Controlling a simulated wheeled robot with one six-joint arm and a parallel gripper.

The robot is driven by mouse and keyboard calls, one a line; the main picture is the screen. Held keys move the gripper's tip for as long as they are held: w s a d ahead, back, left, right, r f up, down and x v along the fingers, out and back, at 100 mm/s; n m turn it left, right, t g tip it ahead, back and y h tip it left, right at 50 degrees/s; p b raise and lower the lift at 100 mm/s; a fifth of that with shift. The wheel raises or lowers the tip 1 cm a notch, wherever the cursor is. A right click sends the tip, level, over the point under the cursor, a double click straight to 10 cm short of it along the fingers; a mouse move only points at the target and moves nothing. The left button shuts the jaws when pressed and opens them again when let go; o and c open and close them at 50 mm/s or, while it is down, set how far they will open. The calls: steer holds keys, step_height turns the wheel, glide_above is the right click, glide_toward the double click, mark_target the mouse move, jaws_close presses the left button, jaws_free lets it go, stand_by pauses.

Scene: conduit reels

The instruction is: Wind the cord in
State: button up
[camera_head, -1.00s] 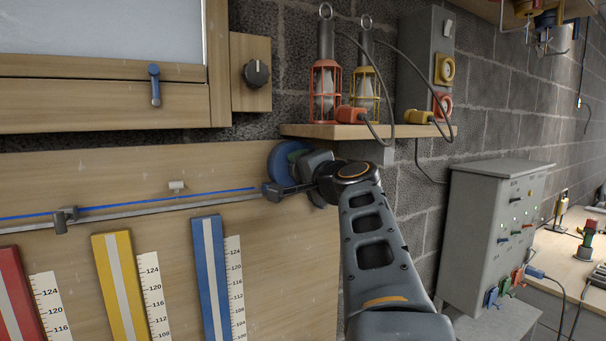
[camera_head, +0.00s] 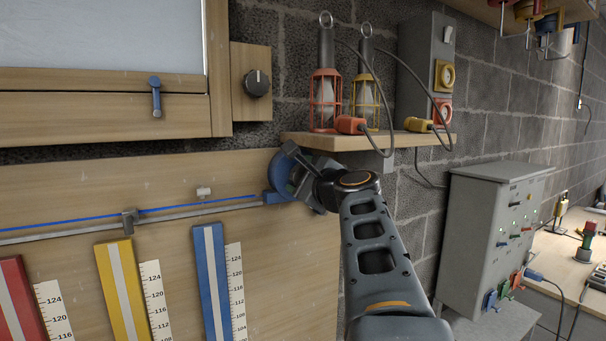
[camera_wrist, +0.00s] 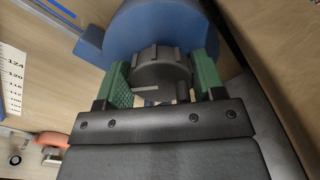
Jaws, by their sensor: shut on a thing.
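A blue reel (camera_head: 279,174) is mounted on the wooden board at its right end; it also shows in the wrist view (camera_wrist: 150,28). A dark round knob (camera_wrist: 160,75) sits on the reel's face. My gripper (camera_wrist: 162,84) is shut on this knob, with a green-padded finger on each side of it. In the head view my gripper (camera_head: 305,183) partly hides the reel. A blue cord (camera_head: 180,207) runs left from the reel along a grey rail (camera_head: 165,215). A grey slider (camera_head: 129,221) stands on the rail.
A wooden shelf (camera_head: 340,141) with two caged lamps is just above my gripper. Blue (camera_head: 213,275), yellow (camera_head: 128,290) and red (camera_head: 20,300) bars with scales are below the rail. A grey cabinet (camera_head: 490,230) stands at right.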

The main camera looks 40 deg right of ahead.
steer(key=shift+m+p, duration=0.55)
steer(key=shift+m, duration=1.45)
steer(key=o, duration=0.9)
